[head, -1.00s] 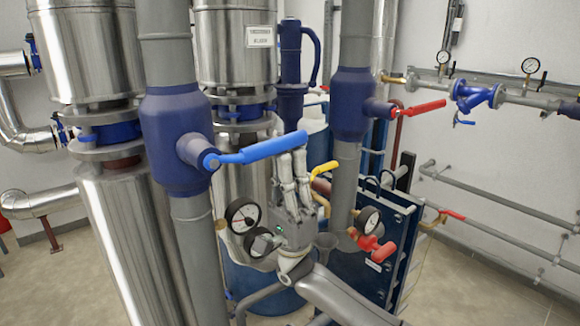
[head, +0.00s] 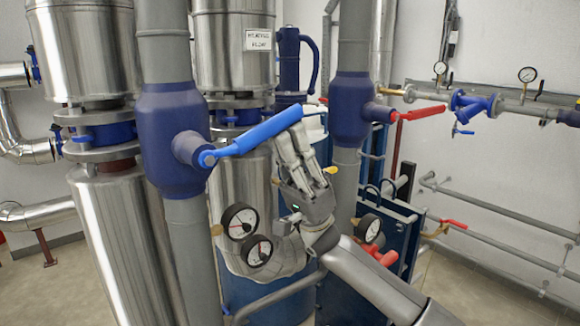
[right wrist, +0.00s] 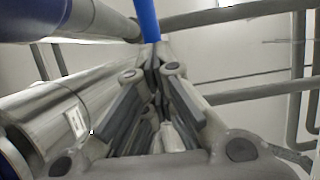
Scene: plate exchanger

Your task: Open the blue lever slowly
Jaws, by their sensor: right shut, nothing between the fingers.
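The blue lever (head: 255,134) sticks out to the right from the blue valve body (head: 172,140) on the grey vertical pipe. It slopes up toward its free end. My right gripper (head: 299,132) is shut and empty, with its fingertips right at the lever's outer part, from below. In the right wrist view the lever (right wrist: 147,20) comes down from the top to the closed fingertips (right wrist: 153,52). I cannot tell for sure whether they touch. My left gripper is not in view.
A second blue valve (head: 350,110) with a red lever (head: 424,112) stands to the right. Two pressure gauges (head: 239,220) are below the blue lever. Steel cylinders (head: 225,45) stand behind. Pipes run along the right wall.

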